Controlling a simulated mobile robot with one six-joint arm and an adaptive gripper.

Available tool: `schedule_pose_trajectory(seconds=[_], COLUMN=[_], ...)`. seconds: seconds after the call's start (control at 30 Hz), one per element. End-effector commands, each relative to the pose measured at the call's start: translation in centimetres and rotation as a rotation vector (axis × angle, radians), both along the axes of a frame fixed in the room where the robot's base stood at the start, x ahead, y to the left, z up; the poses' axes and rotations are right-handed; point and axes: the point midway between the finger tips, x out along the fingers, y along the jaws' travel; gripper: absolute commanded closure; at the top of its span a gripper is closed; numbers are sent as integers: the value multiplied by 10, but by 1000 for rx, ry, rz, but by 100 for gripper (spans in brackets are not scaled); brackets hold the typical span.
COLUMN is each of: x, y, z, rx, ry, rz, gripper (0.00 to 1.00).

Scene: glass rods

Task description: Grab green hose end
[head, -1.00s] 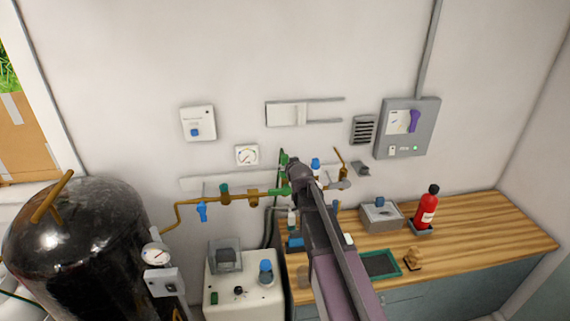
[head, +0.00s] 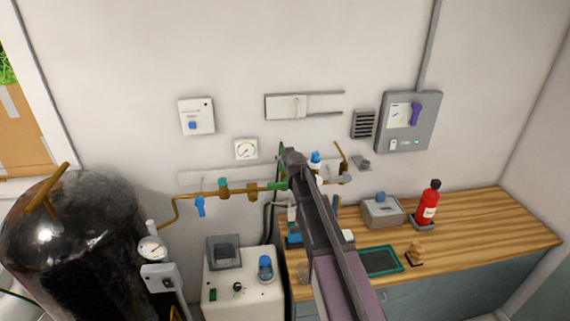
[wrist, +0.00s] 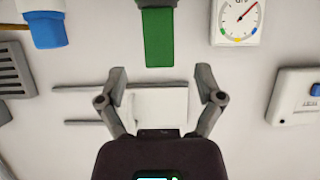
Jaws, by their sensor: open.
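In the wrist view a green strip-like piece, seemingly the green hose end (wrist: 158,38), hangs from a dark grey collar at the top middle. My gripper (wrist: 161,80) is open and empty. The green piece lies beyond its fingertips, roughly centred between them and apart from them. In the head view my arm reaches toward the wall pipe and my gripper (head: 290,155) is mostly hidden behind its own links. A green hose (head: 281,165) shows just left of it, partly covered by the arm.
A brass pipe (head: 205,193) with a blue-handled valve (head: 200,207) runs along the wall. A gauge (head: 246,149) hangs above it. A black tank (head: 75,250) stands left, a white machine (head: 240,300) below. The wooden bench (head: 480,230) holds a red bottle (head: 428,205).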

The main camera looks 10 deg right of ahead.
Motion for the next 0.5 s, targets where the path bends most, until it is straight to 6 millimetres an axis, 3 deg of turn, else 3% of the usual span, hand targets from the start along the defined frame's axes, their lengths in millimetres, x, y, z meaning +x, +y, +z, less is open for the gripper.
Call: schedule_pose_trajectory(seconds=[0.5], x=[8], y=[1], z=[-4], rx=[0], ry=[0], rz=[1], gripper=[14])
